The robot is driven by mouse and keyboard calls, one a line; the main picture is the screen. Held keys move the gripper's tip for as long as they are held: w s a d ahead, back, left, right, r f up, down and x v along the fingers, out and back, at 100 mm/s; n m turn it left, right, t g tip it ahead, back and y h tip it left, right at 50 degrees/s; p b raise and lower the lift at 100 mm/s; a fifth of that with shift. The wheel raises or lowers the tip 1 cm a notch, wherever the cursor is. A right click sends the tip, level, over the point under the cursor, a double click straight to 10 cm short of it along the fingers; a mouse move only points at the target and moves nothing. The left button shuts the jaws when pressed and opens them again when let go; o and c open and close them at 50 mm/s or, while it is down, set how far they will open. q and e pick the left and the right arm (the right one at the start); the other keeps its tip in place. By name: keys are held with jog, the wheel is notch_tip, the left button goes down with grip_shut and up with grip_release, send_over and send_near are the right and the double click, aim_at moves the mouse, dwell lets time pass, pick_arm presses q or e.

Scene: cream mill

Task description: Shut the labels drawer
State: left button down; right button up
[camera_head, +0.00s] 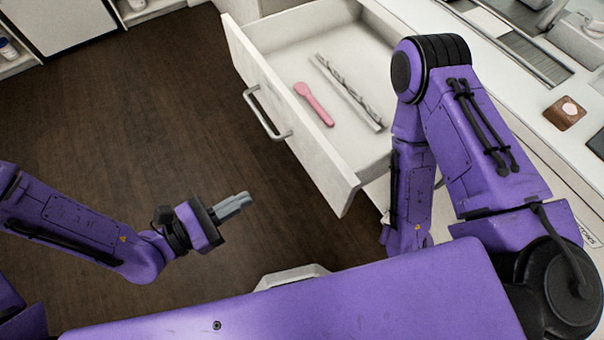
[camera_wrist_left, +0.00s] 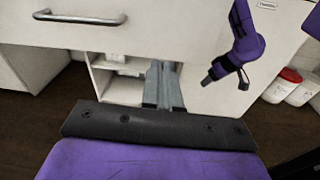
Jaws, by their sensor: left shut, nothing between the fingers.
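The labels drawer (camera_head: 300,120) is a white drawer standing pulled out in the head view, with its front facing lower left. Its metal bar handle (camera_head: 266,117) is on that front. A pink spoon-like item (camera_head: 313,104) and a twisted metal rod (camera_head: 347,92) lie inside. My left gripper (camera_head: 247,199) is shut and empty, apart from the drawer and below its handle in the picture. Its fingers also show in the left wrist view (camera_wrist_left: 164,88), before white fronts and a bar handle (camera_wrist_left: 80,18). My right gripper (camera_wrist_left: 208,80) seems to show small in the left wrist view; its jaws are unclear.
My right arm stands close beside the drawer's right end. The counter (camera_head: 505,95) runs along the right, with a brown block (camera_head: 565,112) on it. Dark floor (camera_head: 130,110) lies open left of the drawer. White tubs with red lids (camera_wrist_left: 285,85) stand at right in the wrist view.

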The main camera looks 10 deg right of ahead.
pick_arm(q)
jog(key=r+h, duration=0.1)
jog(key=p, duration=0.1)
send_near(315, 164)
jog(key=shift+g, duration=0.4)
jog(key=x, duration=0.7)
jog(key=shift+w+a+r, duration=0.1)
jog(key=shift+r, duration=0.15)
